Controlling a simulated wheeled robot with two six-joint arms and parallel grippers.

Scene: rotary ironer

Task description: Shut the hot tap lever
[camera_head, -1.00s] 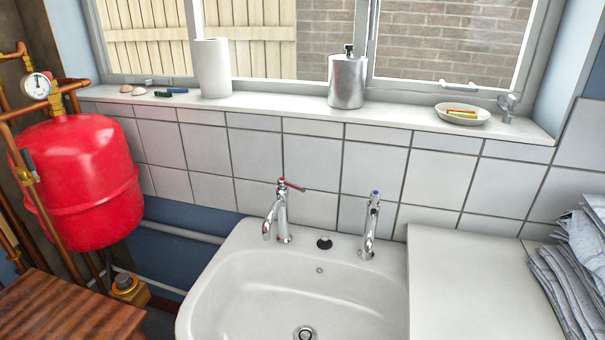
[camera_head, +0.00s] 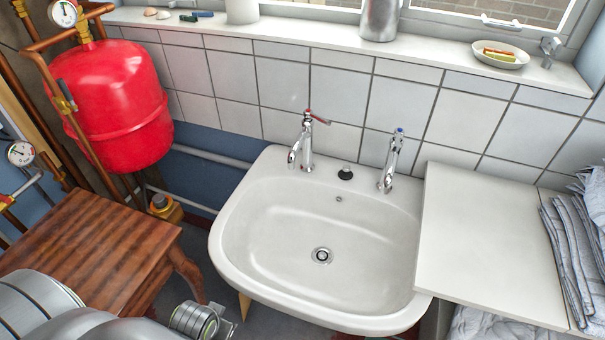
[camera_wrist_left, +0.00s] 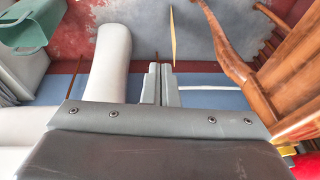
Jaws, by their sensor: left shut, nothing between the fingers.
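The chrome hot tap (camera_head: 305,148) stands at the back left of the white basin (camera_head: 250,230). Its red-marked lever (camera_head: 319,119) points out to the right in the head view. The cold tap (camera_head: 391,162), marked blue, stands to its right. Part of my left arm shows at the bottom left of the head view, low and well away from the taps. My left gripper (camera_wrist_left: 157,84) shows in the left wrist view, shut and empty, with neither tap in that view. My right gripper is not in view.
A wooden table (camera_head: 95,250) stands left of the basin, below a red tank (camera_head: 112,105) with copper pipes. A white counter (camera_head: 490,240) with folded cloths (camera_head: 575,250) is at right. The sill (camera_head: 310,28) holds a soap dish (camera_head: 500,55). The basin bowl is empty.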

